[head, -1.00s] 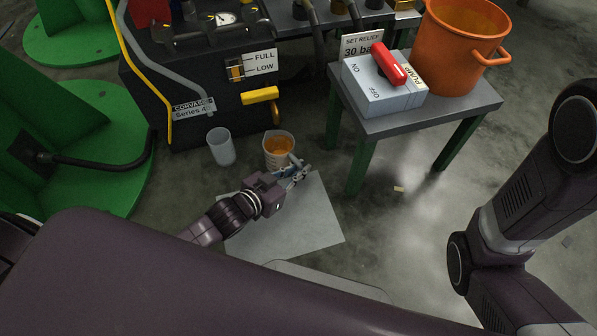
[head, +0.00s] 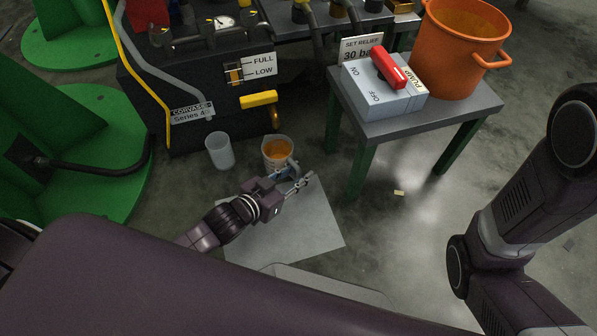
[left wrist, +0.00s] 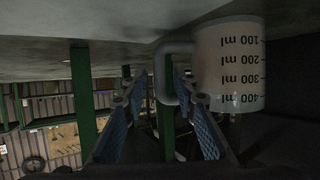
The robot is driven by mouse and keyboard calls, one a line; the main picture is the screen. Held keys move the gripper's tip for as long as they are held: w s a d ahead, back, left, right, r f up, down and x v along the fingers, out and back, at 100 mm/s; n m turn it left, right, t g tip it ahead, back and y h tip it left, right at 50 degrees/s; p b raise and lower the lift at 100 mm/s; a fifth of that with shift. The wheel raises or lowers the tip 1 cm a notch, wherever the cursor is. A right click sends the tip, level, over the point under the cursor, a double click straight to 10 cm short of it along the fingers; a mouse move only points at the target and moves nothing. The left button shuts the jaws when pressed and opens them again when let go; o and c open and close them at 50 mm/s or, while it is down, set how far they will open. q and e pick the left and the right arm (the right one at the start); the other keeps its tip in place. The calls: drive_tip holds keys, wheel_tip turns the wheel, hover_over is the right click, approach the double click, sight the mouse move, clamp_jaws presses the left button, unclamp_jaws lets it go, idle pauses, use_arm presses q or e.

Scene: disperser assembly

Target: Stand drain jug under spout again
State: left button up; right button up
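The drain jug (head: 277,155), a clear beaker with amber liquid, stands upright on the floor in front of the black machine, near the small spout (head: 275,119) below the yellow lever (head: 258,99). The left wrist view shows the jug (left wrist: 229,65) upside down, with millilitre marks and its grey handle (left wrist: 163,68). My left gripper (head: 294,179) is at the jug's near right side. In the left wrist view my left gripper (left wrist: 163,90) has its blue-padded fingers apart, with the handle by the tips. Whether they touch it I cannot tell. My right gripper is out of view.
An empty clear cup (head: 220,151) stands left of the jug. A pale sheet (head: 300,232) lies on the floor under my left arm. A grey table (head: 440,113) holds the pump switch box (head: 383,99) and an orange bucket (head: 460,55). The floor at right is open.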

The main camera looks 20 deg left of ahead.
use_arm(q)
drive_tip(key=p+v, duration=0.7)
drive_tip(key=v, duration=0.4)
drive_tip(key=shift+s+r, duration=0.25)
drive_tip(key=shift+a, duration=0.1)
